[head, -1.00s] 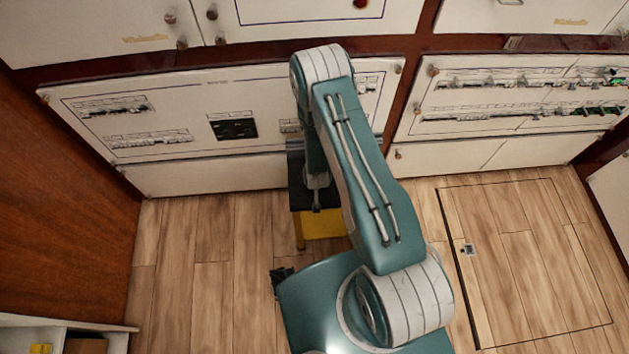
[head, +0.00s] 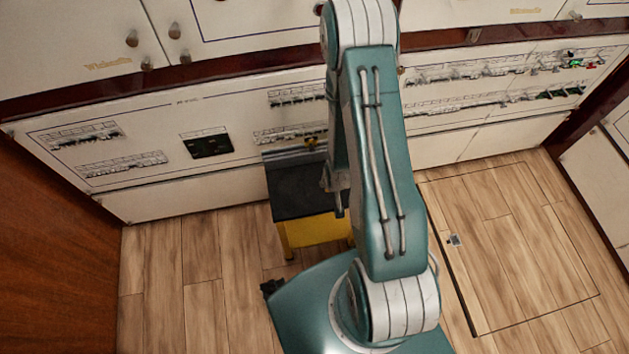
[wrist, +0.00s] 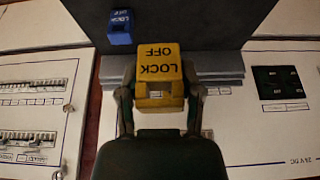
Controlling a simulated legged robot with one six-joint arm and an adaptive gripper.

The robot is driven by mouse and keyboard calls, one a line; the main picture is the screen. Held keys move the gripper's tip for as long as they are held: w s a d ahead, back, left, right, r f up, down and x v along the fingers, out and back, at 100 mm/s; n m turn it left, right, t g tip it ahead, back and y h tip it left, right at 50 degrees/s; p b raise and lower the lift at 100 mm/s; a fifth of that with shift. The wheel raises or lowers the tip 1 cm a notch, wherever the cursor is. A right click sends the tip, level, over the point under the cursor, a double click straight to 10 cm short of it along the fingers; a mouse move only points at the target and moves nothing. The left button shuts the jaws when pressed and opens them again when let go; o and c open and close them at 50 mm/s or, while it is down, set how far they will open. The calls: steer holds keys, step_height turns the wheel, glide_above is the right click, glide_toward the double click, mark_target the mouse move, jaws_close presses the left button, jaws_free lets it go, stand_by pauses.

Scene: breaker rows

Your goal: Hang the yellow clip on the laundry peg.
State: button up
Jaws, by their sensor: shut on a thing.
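The yellow clip (wrist: 158,68), marked LOCK OFF and upside down in the wrist view, is between the fingers of my gripper (wrist: 161,93), which is shut on it. It overlaps the grey stepped back edge (wrist: 222,66) of a dark-topped stand. A small yellow bit at the stand's back edge in the head view (head: 311,142) may be this clip. My arm hides most of my gripper there. I cannot make out a peg labelled laundry in either view.
A blue clip (wrist: 120,27) is at the dark surface, upper left in the wrist view. The stand (head: 300,197) has a yellow body and sits before the white breaker panel (head: 160,125). A wooden side (head: 50,250) bounds the left. Floor (head: 170,270) left of my base is clear.

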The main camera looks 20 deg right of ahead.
steer(key=shift+s+d+r, duration=0.55)
steer(key=shift+s+d, duration=0.25)
steer(key=shift+d, duration=0.1)
steer(key=shift+w, duration=0.1)
